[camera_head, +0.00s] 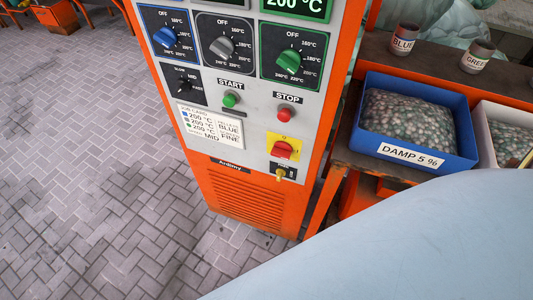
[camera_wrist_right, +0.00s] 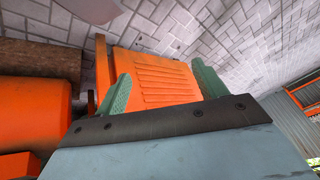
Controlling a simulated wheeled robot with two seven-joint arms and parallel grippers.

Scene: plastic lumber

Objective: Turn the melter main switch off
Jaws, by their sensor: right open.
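The melter (camera_head: 255,200) is an orange cabinet with a grey control panel in the middle of the head view. Its main switch (camera_head: 282,150) is a red rotary knob on a yellow plate, low on the panel's right side, below the red STOP button (camera_head: 284,114). In the right wrist view, my right gripper (camera_wrist_right: 160,85) has its two green fingers spread wide and nothing between them. The orange louvred lower panel (camera_wrist_right: 165,80) shows beyond the fingers. The main switch is not visible there. My left gripper is in neither view.
Blue, grey and green dials sit above the green START button (camera_head: 231,99). A brass-coloured key-like part (camera_head: 281,175) sticks out below the switch. At right, a bench holds a blue bin of pellets (camera_head: 455,113), a white bin and two cups.

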